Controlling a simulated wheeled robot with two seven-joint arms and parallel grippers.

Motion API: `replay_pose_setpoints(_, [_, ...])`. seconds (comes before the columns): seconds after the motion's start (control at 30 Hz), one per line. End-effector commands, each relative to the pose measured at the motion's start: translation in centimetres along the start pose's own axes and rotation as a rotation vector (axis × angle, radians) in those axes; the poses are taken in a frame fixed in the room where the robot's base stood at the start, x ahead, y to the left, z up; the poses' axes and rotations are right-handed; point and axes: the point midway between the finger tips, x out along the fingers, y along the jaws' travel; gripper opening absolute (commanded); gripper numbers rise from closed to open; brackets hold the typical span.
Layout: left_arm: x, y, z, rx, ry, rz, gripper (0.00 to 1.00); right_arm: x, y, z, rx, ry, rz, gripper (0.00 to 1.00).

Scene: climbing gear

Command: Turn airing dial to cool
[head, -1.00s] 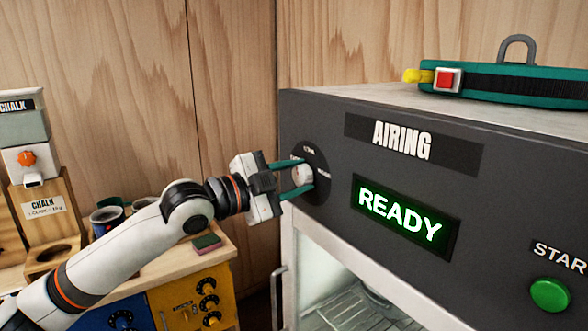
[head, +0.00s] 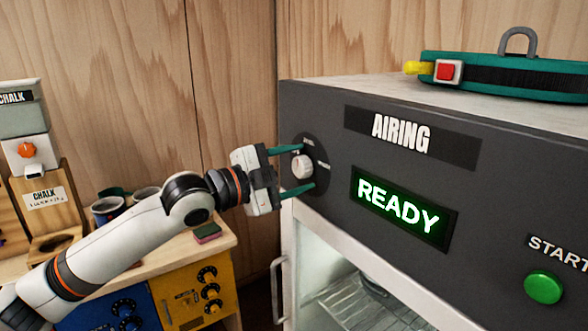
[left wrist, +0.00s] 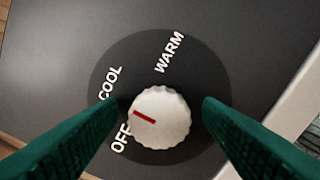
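The airing dial (head: 302,167) is a white ridged knob on a round dark plate, at the left end of the dark front of the airing cabinet (head: 335,165). In the left wrist view the knob (left wrist: 166,125) has a red mark (left wrist: 144,117). The mark points left and slightly up, between the words OFF (left wrist: 121,138) and COOL (left wrist: 110,83); WARM (left wrist: 170,52) is at the top. My left gripper (head: 306,168) is open, with one green finger on each side of the knob and a gap to both. My right gripper is not in view.
A lit READY display (head: 398,207) and a green start button (head: 543,287) are on the cabinet front. A green strap (head: 510,76) lies on top. A wooden bench (head: 190,252) with cups and a chalk dispenser (head: 28,150) stands at the left.

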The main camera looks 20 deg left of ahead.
Motion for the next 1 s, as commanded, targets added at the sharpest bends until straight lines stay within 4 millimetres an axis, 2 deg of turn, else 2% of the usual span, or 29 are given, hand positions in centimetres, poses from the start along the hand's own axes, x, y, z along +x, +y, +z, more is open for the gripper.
replay_pose_setpoints(0.23, [0.0, 0.0, 0.0, 0.0, 0.0, 0.0, 0.59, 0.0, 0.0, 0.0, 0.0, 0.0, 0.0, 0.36])
replay_pose_setpoints(0.37, [-0.9, -0.1, -0.2, 0.001, 0.002, 0.001, 0.59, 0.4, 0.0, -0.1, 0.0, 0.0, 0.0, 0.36])
replay_pose_setpoints(0.8, [-9.3, -0.3, -0.2, 0.003, 0.006, -0.001, 0.59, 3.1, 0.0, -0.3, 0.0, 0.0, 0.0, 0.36])
replay_pose_setpoints(1.0, [-11.4, -0.1, -0.1, 0.001, 0.002, -0.001, 0.59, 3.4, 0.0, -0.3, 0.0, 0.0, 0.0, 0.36])
